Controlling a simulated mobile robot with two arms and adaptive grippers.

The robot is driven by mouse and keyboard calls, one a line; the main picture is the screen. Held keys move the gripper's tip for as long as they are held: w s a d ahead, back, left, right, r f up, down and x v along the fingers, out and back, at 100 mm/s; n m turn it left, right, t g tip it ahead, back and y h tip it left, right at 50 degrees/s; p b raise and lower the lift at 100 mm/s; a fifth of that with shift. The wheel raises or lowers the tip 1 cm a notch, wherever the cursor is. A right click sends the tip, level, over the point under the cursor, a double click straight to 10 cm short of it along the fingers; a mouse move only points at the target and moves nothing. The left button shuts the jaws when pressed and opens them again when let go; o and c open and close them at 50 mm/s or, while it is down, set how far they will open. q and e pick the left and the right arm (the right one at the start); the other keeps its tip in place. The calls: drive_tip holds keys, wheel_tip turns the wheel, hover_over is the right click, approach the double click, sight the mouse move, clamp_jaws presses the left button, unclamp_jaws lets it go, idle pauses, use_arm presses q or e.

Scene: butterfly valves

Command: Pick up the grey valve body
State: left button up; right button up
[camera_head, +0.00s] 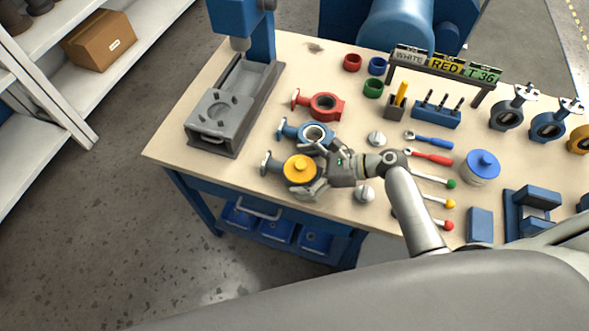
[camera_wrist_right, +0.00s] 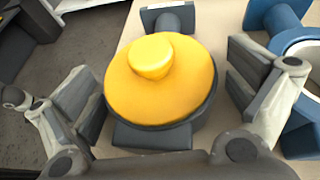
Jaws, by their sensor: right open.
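The grey valve body (camera_head: 267,163) lies near the table's front left edge, with its flange to the left. A round yellow piece with a knob (camera_head: 299,168) sits over its ring and hides most of it. The wrist view shows the grey valve body (camera_wrist_right: 150,136) below the yellow piece (camera_wrist_right: 160,88), with the flange at the top. My right gripper (camera_head: 314,168) is open around the grey valve body and yellow piece. In the wrist view a finger stands on each side, with visible gaps. My left gripper is not in view.
A blue valve body (camera_head: 291,131) lies close behind, beside one finger; a red one (camera_head: 323,106) lies farther back. A grey vise (camera_head: 218,118) stands at left. The table's front edge is close.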

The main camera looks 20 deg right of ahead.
drive_tip(key=c, duration=1.4)
drive_tip(key=shift+c, duration=0.4)
drive_tip(key=shift+r, duration=0.15)
